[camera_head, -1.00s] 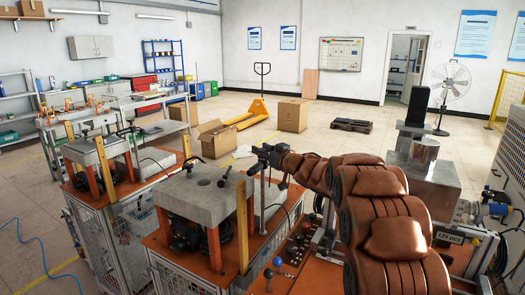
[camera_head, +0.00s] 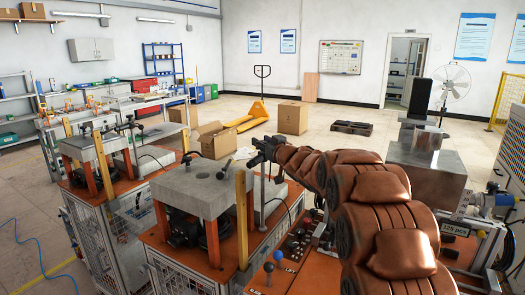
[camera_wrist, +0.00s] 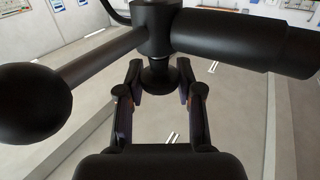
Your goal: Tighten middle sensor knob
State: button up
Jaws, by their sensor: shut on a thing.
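The wrist view shows a black knob (camera_wrist: 158,45) with a round hub, a thick cylindrical grip (camera_wrist: 243,40) to the right and a rod with a large ball (camera_wrist: 32,105) to the left. My gripper (camera_wrist: 160,82) is shut on the narrow part below the hub, one finger on each side. In the head view my gripper (camera_head: 258,151) is at the end of the brown padded arm, by a grey post beside the middle stand. A short black handle (camera_head: 226,168) shows just left of it, over the stand's grey top (camera_head: 180,190). The gripped part itself is too small to make out there.
A similar stand (camera_head: 85,145) with a grey top and black handles is at the left. A control panel with small levers (camera_head: 285,255) lies below my arm. A metal block (camera_head: 430,172) stands at the right. The floor beyond, with cardboard boxes (camera_head: 293,118), is partly open.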

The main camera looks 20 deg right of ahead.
jog(key=shift+a+f+m+h+b, duration=0.15)
jog(key=shift+m+h+b, duration=0.35)
jog(key=shift+b, duration=0.85)
jog(key=shift+d+f+m+h+b, duration=0.1)
jog(key=shift+f+m+h+b, duration=0.2)
jog(key=shift+h+b, duration=0.7)
jog(key=m+h+b, duration=0.1)
jog(key=h+b, duration=0.1)
jog(key=b, duration=0.4)
jog(key=m+h+b, duration=0.1)
jog(key=b, duration=0.6)
jog(key=shift+r+m+h, duration=0.2)
jog(key=shift+m+h, duration=0.2)
jog(key=m+h+b, duration=0.1)
jog(key=b, duration=0.4)
jog(key=shift+r+h+b, duration=0.15)
jog(key=shift+h+b, duration=0.25)
jog(key=shift+r, duration=0.2)
jog(key=o, duration=1.1)
jog(key=shift+s, duration=0.1)
